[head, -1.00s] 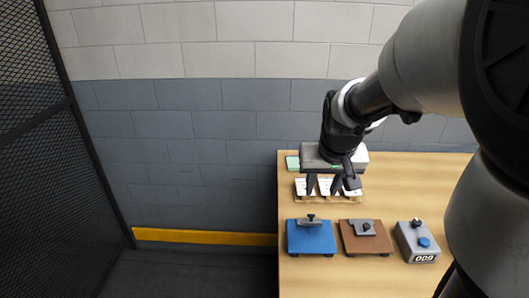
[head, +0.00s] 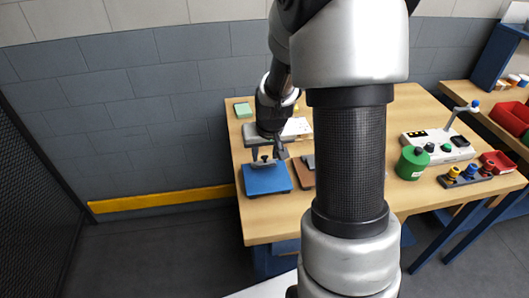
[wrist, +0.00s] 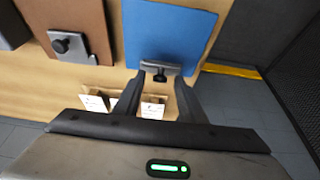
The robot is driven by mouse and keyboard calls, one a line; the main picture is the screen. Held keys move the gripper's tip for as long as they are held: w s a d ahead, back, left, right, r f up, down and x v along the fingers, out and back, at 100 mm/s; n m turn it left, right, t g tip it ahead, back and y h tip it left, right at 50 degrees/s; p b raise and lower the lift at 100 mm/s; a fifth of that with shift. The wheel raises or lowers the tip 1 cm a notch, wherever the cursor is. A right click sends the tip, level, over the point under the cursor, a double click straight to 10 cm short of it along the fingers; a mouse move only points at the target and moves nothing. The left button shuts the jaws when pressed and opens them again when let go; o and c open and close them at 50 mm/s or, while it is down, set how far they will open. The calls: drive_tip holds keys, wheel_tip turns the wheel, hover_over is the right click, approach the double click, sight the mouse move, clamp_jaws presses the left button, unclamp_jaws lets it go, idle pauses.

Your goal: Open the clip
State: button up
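The blue plate (head: 268,181) lies near the table's left edge, with a dark metal clip (head: 263,161) at its far edge. In the wrist view the blue plate (wrist: 172,35) carries this clip (wrist: 160,68), a bar with a small knob. My gripper (head: 268,152) is right at this clip. In the wrist view my gripper (wrist: 160,85) has its fingers apart, one on each side of the knob, with nothing clearly held. Whether the fingers touch the clip I cannot tell. The brown plate (wrist: 68,18) with its own clip (wrist: 72,45) is beside it.
White cards in a wooden holder (wrist: 97,102) are close under my fingers. A green pad (head: 243,109) lies at the back left. My arm hides the table's middle.

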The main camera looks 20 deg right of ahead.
clamp_jaws()
drive_tip(key=shift+r, duration=0.1)
